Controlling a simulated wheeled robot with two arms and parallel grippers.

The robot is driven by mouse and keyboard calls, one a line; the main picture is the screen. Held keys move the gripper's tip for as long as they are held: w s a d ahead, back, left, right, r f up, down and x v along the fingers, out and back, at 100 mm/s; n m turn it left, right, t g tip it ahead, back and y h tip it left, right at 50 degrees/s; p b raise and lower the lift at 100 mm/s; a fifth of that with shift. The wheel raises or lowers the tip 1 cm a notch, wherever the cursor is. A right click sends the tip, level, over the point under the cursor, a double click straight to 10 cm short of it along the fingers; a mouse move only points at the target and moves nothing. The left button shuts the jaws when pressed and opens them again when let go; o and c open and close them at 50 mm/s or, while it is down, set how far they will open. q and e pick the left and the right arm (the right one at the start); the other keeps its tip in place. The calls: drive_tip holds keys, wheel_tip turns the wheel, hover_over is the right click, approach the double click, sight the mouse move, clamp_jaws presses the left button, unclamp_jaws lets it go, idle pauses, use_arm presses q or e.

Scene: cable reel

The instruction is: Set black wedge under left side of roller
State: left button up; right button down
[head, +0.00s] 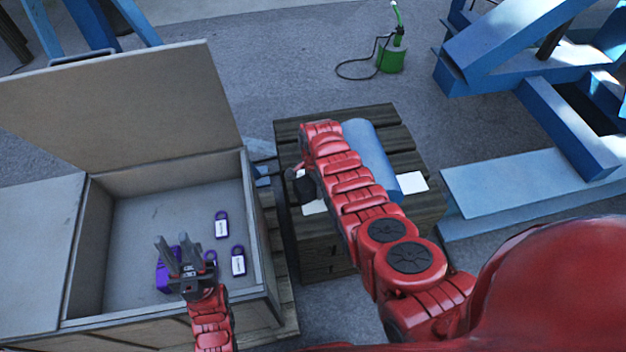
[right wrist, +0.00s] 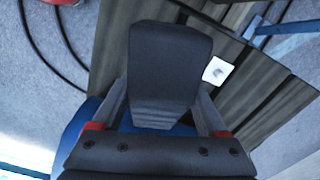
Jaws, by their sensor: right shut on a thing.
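The black wedge (right wrist: 170,65) fills the middle of the right wrist view, between the two fingers of my right gripper (right wrist: 166,112), which is shut on it. In the head view the wedge (head: 306,187) is a dark shape at the left side of the blue roller (head: 372,155), largely hidden by my right arm. The roller lies on a wooden pallet stand. In the right wrist view, blue shows behind the wedge; I cannot tell whether they touch. My left gripper (head: 174,240) is open and empty above the open box.
White pads (head: 412,182) lie on the stand (head: 390,118) beside the roller. The lidded box (head: 130,205) at left holds several purple-and-white padlocks (head: 222,225). A green pump (head: 391,58) with a hose and blue steel beams (head: 530,185) stand beyond.

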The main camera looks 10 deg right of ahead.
drive_tip(key=m, duration=0.1)
drive_tip(key=r+m, duration=0.1)
drive_tip(key=m, duration=0.1)
drive_tip(key=shift+w+a+r+m, duration=0.1)
drive_tip(key=shift+w+r+m, duration=0.05)
drive_tip(key=shift+w+m, duration=0.15)
wheel_tip(320, 180, down, 9)
drive_tip(key=b, duration=0.8)
drive_tip(key=shift+r, duration=0.15)
drive_tip(key=shift+d+r, duration=0.1)
drive_tip(key=shift+d, duration=1.75)
unclamp_jaws()
